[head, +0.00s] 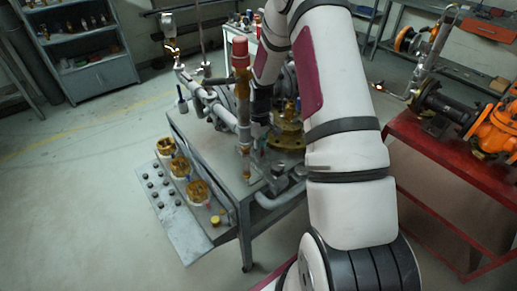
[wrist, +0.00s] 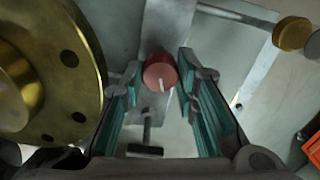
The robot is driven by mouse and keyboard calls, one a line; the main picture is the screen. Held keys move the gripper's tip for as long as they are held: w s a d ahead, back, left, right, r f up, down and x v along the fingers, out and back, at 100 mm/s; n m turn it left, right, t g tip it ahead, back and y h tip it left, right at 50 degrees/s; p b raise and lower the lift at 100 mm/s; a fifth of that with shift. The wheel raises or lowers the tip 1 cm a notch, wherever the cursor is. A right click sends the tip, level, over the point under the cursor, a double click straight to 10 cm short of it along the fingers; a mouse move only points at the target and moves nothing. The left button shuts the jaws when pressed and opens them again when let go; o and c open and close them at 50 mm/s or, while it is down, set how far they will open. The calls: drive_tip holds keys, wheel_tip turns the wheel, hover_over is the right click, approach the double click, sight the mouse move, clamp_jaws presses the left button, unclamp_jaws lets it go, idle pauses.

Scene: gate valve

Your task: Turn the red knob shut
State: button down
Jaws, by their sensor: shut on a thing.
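The red knob (wrist: 158,72), a short round cap with a white mark on its face, shows in the wrist view. My gripper (wrist: 161,70) is shut on it, with one teal-padded finger on each side near the tips. In the head view my gripper (head: 259,108) is dark and partly hidden by my own arm, over the grey bench with the pipework. I cannot make out the gripped knob there. A red-topped upright fitting (head: 241,54) stands just left of my arm; I cannot tell whether it is linked to the knob.
A large brass flange with bolt holes (wrist: 78,60) is close on the left of my gripper in the wrist view. Brass valve parts (head: 181,166) sit on a low shelf at the bench's front left. A red table (head: 418,160) with an orange pump stands right. Floor at left is clear.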

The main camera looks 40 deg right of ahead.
drive_tip(key=shift+m+b, duration=0.4)
drive_tip(key=shift+m, duration=1.5)
drive_tip(key=c, duration=1.2)
unclamp_jaws()
drive_tip(key=shift+c, duration=0.2)
wheel_tip(320, 180, up, 12)
drive_tip(key=shift+f, duration=0.1)
